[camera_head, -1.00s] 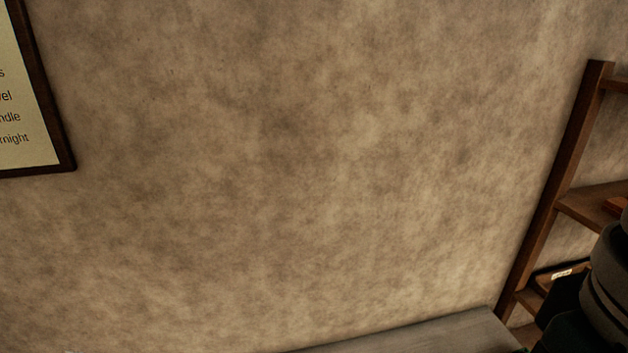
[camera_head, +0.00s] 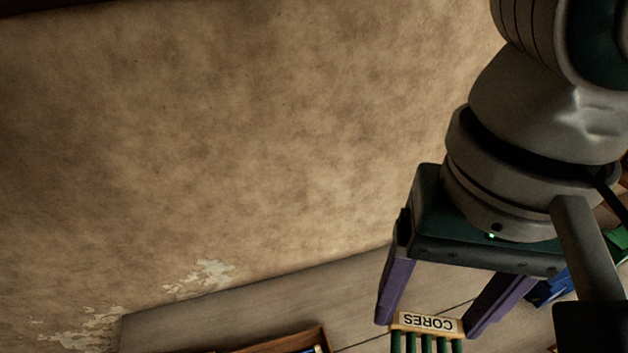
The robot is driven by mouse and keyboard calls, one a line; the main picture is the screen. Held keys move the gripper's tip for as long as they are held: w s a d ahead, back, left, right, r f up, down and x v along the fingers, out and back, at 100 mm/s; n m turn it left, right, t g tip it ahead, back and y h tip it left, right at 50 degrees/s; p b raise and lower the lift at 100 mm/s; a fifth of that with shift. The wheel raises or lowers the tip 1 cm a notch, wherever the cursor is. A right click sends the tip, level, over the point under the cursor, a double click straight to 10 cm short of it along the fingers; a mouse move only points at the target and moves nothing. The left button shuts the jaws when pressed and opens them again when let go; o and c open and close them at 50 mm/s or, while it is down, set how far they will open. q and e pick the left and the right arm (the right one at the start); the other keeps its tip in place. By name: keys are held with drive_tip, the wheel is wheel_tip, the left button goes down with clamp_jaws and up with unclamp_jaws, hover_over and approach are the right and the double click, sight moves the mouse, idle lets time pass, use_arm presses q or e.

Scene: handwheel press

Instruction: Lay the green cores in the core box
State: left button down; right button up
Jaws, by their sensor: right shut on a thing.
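My right gripper (camera_head: 427,326) comes down from the upper right, with its two purple fingers spread wide. Between the fingertips is a cream box labelled CORES (camera_head: 428,323), its lettering upside down in this view. My fingers are shut on its two sides. Several green cores (camera_head: 427,344) show as parallel bars just below the label. The bottom edge of the picture cuts off the rest of the box and cores. My left gripper is not in view.
A grey bench top (camera_head: 250,314) runs along the wall. A brown wooden tray (camera_head: 290,343) is partly cut off at the bottom, left of the gripper. A blue object (camera_head: 546,289) and a green object (camera_head: 617,241) lie to the right, partly behind my arm.

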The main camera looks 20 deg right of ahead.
drive_tip(key=w+a+f+m+b, duration=0.1)
drive_tip(key=f+m+b, duration=0.5)
drive_tip(key=f+b, duration=0.8)
drive_tip(key=w+a+f+m+b, duration=0.2)
drive_tip(key=f+m+b, duration=0.4)
drive_tip(key=f+b, duration=0.8)
wheel_tip(320, 180, down, 6)
drive_tip(key=shift+w+a+f+b, duration=0.25)
drive_tip(key=shift+w+b, duration=0.1)
drive_tip(key=shift+w, duration=0.05)
